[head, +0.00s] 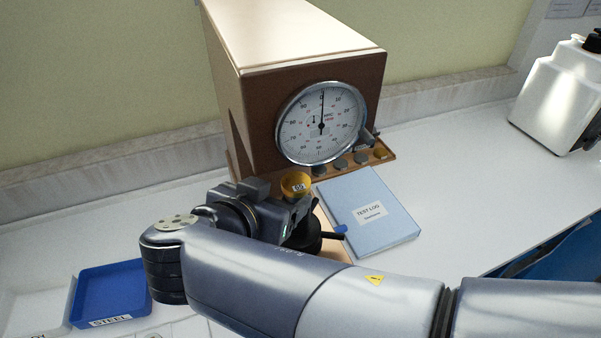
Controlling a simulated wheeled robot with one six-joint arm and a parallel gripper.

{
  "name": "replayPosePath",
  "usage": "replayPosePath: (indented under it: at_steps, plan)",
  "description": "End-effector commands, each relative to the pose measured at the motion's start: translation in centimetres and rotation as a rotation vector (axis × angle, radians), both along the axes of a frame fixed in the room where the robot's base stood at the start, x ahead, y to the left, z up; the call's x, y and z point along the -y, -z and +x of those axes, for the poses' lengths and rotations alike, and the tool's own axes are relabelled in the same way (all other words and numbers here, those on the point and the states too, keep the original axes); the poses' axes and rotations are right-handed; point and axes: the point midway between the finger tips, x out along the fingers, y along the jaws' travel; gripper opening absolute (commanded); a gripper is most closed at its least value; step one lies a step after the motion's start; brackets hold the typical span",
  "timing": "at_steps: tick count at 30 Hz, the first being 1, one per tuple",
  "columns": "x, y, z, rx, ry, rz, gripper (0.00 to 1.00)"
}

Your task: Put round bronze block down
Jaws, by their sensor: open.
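The round bronze block (296,183) is a short gold-coloured disc with a small label on its side. It is in the middle of the head view, in front of the brown hardness tester (250,105) with its round dial. My gripper (302,205) is open right at the block, its dark fingers just in front of and below it. My gripper and wrist hide what lies under the block, so I cannot tell what it rests on or whether a finger touches it.
A blue test log (385,222) lies right of my gripper. A wooden rack (383,153) with several round grey blocks is beside the tester. A blue STEEL tray (110,270) is at lower left. A white container (555,95) stands at far right. The right counter is mostly clear.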

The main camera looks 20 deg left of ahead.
Motion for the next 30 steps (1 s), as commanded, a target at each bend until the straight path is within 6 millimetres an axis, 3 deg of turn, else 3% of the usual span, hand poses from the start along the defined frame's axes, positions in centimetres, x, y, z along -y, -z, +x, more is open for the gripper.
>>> replayPosePath:
  at_steps: [7,16,26,30]
  plan:
    - [0.2,0.8,1.6,0.000,0.002,-0.001,0.76]
    - [0.5,2.7,5.2,0.000,0.002,-0.002,0.76]
    - [0.5,3.1,5.7,-0.001,-0.001,0.001,0.75]
    - [0.5,3.1,5.6,-0.001,-0.001,0.001,0.64]
